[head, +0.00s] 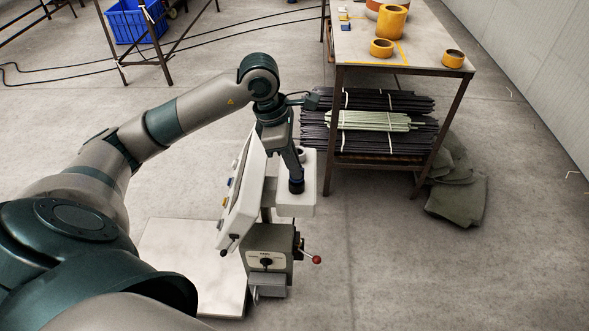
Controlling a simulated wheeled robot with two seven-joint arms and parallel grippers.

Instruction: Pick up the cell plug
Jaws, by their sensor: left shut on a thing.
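My left gripper (295,176) points down over the white ledge of a bench machine. It is shut on a small dark cylindrical piece, which looks like the cell plug (296,187). The plug is upright at or just above the ledge (294,208); I cannot tell whether it touches it. The fingers partly hide the plug's top. My right gripper is not in view.
The machine has a tilted white panel (241,195) left of the gripper and a grey box (268,262) with a red-knobbed lever below. A metal table (365,55) with yellow tape rolls and bundled rods stands behind right. A blue crate (135,20) is at the back left.

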